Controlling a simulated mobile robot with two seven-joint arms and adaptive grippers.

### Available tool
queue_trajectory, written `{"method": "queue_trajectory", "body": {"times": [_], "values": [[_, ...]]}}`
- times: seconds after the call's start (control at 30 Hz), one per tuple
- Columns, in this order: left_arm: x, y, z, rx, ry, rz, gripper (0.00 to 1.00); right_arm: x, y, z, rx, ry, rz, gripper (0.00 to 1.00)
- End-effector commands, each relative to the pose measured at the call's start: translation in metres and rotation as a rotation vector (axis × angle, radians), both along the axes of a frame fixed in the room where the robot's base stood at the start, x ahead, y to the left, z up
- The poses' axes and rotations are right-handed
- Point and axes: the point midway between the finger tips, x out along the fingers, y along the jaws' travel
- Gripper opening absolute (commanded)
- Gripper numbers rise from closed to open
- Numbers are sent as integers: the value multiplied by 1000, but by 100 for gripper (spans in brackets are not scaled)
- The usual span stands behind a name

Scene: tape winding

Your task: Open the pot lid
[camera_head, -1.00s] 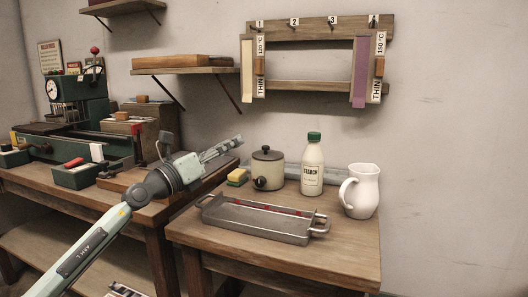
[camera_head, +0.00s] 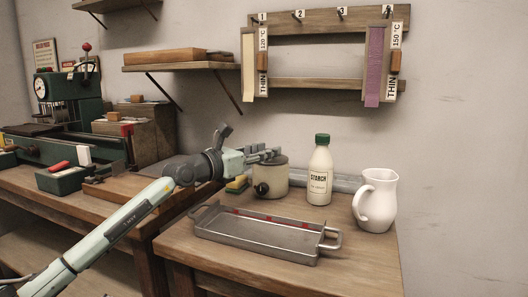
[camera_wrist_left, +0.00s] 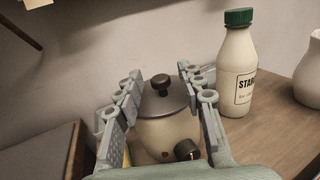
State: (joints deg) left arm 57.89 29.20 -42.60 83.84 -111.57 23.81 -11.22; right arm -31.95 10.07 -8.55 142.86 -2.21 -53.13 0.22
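The pot (camera_head: 270,182) is a small cream crock with a dark knob on its front, standing at the back of the right wooden table. In the left wrist view its grey lid (camera_wrist_left: 164,99) is on, with a black knob (camera_wrist_left: 161,82) on top. My left gripper (camera_head: 276,154) is at the pot's top and hides most of the lid in the head view. In the left wrist view its fingers are open, one on each side of the lid. Nothing is between the fingertips except the view of the lid. My right gripper is not in view.
A starch bottle (camera_head: 319,172) with a green cap stands right of the pot, and a white pitcher (camera_head: 376,200) farther right. A metal tray (camera_head: 262,238) lies in front. A yellow-green sponge (camera_head: 237,184) sits left of the pot. The table's front right is clear.

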Motion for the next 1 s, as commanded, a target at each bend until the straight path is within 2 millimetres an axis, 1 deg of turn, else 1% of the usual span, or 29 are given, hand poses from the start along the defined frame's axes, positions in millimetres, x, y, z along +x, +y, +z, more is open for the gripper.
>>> {"method": "queue_trajectory", "body": {"times": [0.2,0.27,0.5,0.53,1.0], "values": [[1,0,0,-1,1,0,38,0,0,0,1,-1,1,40],[1,0,0,-1,1,0,32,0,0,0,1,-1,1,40],[0,0,0,-2,1,0,2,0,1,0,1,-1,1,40],[0,0,0,-2,1,0,0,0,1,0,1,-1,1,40],[0,0,1,0,4,0,0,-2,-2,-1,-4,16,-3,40]]}}
